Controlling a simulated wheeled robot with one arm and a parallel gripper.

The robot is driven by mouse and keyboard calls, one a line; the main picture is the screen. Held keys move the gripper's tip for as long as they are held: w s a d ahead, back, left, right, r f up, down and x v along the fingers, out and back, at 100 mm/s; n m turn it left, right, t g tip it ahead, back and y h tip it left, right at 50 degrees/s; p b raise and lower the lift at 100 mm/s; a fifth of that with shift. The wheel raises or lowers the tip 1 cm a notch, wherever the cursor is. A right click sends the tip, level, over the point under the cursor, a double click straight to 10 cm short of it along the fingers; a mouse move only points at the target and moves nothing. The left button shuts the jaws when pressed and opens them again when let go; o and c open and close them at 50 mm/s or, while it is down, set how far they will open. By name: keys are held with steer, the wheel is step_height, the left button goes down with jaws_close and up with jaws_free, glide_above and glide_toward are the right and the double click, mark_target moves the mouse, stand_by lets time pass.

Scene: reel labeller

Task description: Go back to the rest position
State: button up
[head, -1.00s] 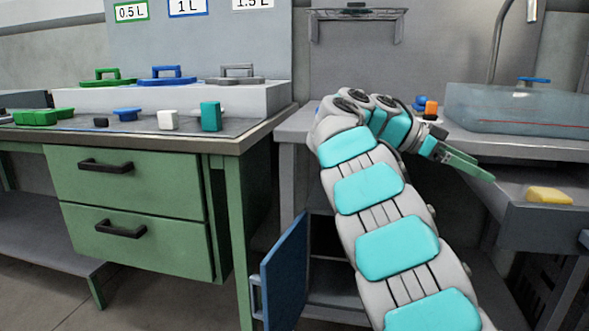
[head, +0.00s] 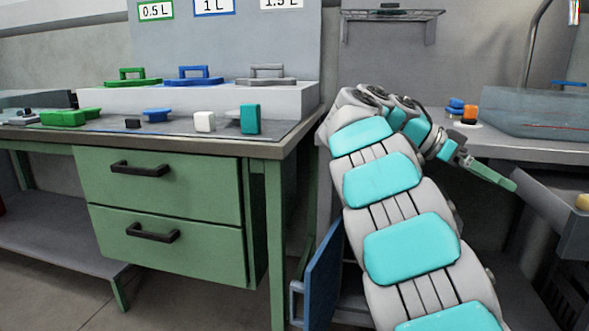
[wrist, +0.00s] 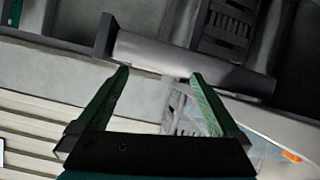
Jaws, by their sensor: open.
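My gripper (head: 490,175) is at the end of my arm on the right side of the head view, beside the grey counter and near the open drawer. In the wrist view its two green fingers (wrist: 160,82) are spread apart with nothing between them. A grey bar-like edge and slatted grey surfaces lie beyond the fingertips there. My arm hides part of the counter and what is under it.
A green drawer cabinet (head: 165,190) stands at left, its top holding green, blue, white and teal pieces. A blue door (head: 322,275) stands open beside my arm. An open grey drawer (head: 550,215) with a yellow block (head: 583,202) juts out at right. A clear basin (head: 530,115) sits above.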

steer(key=s+a+f+n+y+p, duration=0.1)
steer(key=s+a+f+n+y, duration=0.3)
steer(key=s, duration=0.7)
steer(key=s+a+f+n+y+p, duration=0.2)
steer(key=s+a+f+n+y, duration=0.2)
steer(key=s+a+f+n, duration=0.4)
steer(key=s+a+f+n+t+y+p, duration=0.1)
steer(key=s+a+f+n+y, duration=0.3)
steer(key=s+a+f, duration=0.6)
steer(key=s+f+n+p, duration=0.1)
steer(key=s+n, duration=0.1)
steer(key=s, duration=0.2)
steer(key=shift+s+f, duration=0.3)
steer(key=shift+f, duration=0.1)
